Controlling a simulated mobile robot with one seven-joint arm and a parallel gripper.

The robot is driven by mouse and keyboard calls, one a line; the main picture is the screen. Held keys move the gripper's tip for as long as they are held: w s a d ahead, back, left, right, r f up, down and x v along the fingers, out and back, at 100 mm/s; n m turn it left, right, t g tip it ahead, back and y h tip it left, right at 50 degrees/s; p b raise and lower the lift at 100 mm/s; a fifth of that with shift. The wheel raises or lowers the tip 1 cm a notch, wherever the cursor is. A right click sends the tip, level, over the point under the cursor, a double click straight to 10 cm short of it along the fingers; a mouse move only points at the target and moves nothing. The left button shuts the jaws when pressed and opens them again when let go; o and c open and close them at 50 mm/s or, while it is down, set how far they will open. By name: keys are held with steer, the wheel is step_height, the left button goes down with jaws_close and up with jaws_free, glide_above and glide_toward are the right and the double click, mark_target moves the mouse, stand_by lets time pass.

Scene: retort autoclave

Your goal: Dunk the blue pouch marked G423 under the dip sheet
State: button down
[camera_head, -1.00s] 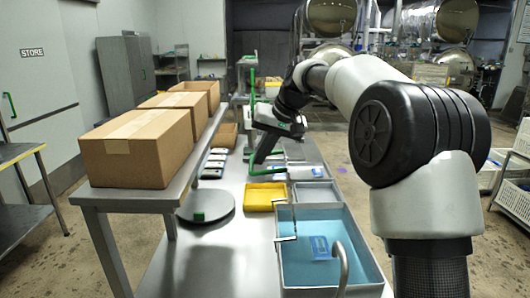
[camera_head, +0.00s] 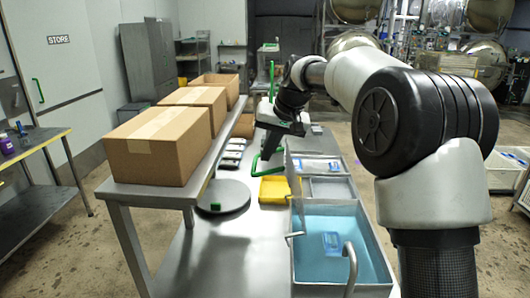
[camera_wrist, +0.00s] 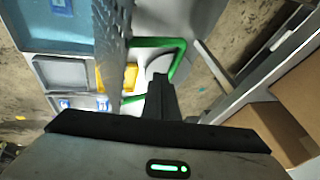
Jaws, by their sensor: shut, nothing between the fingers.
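A blue pouch (camera_head: 331,242) lies in the blue liquid of a large grey basin (camera_head: 293,272) in the head view. Its marking is too small to read. More blue-and-white pouches (camera_head: 320,166) lie in a tray behind the basin, and they show at the lower left of the wrist view (camera_wrist: 66,103). My gripper (camera_head: 264,158) is shut and empty, pointing down left of the rear tray, beyond the yellow tray. In the wrist view my gripper (camera_wrist: 161,82) shows a dark finger. A grey speckled strip (camera_wrist: 112,45) stands beside it; I cannot tell whether it is the dip sheet.
A yellow tray (camera_head: 272,190) and an empty grey tray (camera_head: 329,188) stand behind the basin. A round grey plate (camera_head: 224,196) is to the left. A green frame (camera_wrist: 178,62) is close to my gripper. Cardboard boxes (camera_head: 160,145) stand on a raised shelf at left.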

steer(key=v, duration=1.1)
steer(key=s+d+r+h+p, duration=0.1)
steer(key=s+d+r+p, duration=0.15)
steer(key=s+d, duration=0.4)
steer(key=s+d+f+h, duration=0.1)
steer(key=s+d+f, duration=0.2)
steer(key=s, duration=0.6)
steer(key=s+d+f+m+t, duration=0.1)
steer(key=s+d+f, duration=0.2)
steer(key=s, duration=0.6)
steer(key=s+d+f+h+p, duration=0.1)
steer(key=s+d+f, duration=0.2)
steer(key=s, duration=0.6)
steer(key=shift+s+f+t+h, duration=0.3)
steer(key=shift+s+f, duration=0.1)
steer(key=shift+f, duration=0.1)
